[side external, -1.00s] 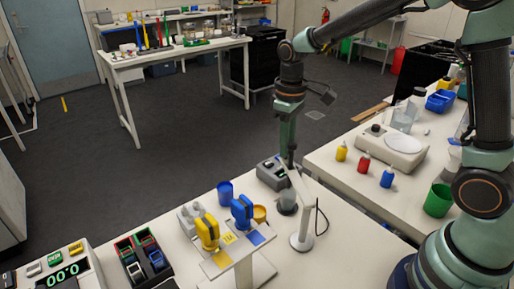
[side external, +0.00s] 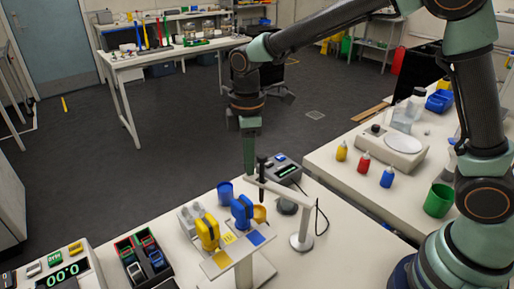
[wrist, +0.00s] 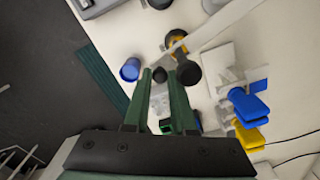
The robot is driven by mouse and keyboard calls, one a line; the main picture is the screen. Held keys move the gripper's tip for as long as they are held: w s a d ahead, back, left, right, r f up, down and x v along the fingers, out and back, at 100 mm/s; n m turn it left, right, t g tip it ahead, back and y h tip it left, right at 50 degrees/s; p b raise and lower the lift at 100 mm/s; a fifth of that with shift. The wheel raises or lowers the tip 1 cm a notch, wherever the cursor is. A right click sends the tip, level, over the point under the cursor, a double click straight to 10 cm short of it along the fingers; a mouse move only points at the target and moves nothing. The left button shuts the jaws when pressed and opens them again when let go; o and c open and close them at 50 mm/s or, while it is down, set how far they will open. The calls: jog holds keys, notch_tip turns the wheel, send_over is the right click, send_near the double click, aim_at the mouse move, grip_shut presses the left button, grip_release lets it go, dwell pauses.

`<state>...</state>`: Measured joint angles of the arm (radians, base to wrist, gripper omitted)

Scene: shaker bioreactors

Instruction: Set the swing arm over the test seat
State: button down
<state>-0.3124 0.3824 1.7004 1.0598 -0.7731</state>
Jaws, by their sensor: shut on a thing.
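The white swing arm (side external: 285,192) reaches left from the top of its post (side external: 306,222), which stands on a round white base (side external: 301,242). A dark upright rod (side external: 262,178) stands near its free end. My gripper (side external: 249,175) is shut on the swing arm's free end, beside the rod. In the wrist view the white arm (wrist: 215,30) runs to the upper right from my gripper (wrist: 160,88). An amber cup (side external: 259,213) sits below and slightly right of that end; it shows partly hidden in the wrist view (wrist: 179,47). I cannot tell which thing is the test seat.
A blue cup (side external: 225,191) stands left of my gripper. Blue (side external: 242,211) and yellow (side external: 208,231) clamp-like pieces stand close in front. A grey device with a lit display (side external: 284,169) is behind the swing arm. A dark round-topped piece (side external: 286,206) stands near the post.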

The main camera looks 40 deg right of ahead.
jog(key=shift+s+a+r+n, duration=0.1)
jog(key=shift+s+a+n, duration=0.1)
jog(key=shift+a+n, duration=0.35)
jog(key=shift+s+a+n, duration=0.15)
jog(key=shift+a+n, duration=0.3)
jog(key=shift+a, duration=0.2)
jog(key=c, duration=0.7)
grip_release()
jog(key=shift+c, duration=0.2)
notch_tip(320, 180, up, 12)
jog(key=shift+s, duration=0.1)
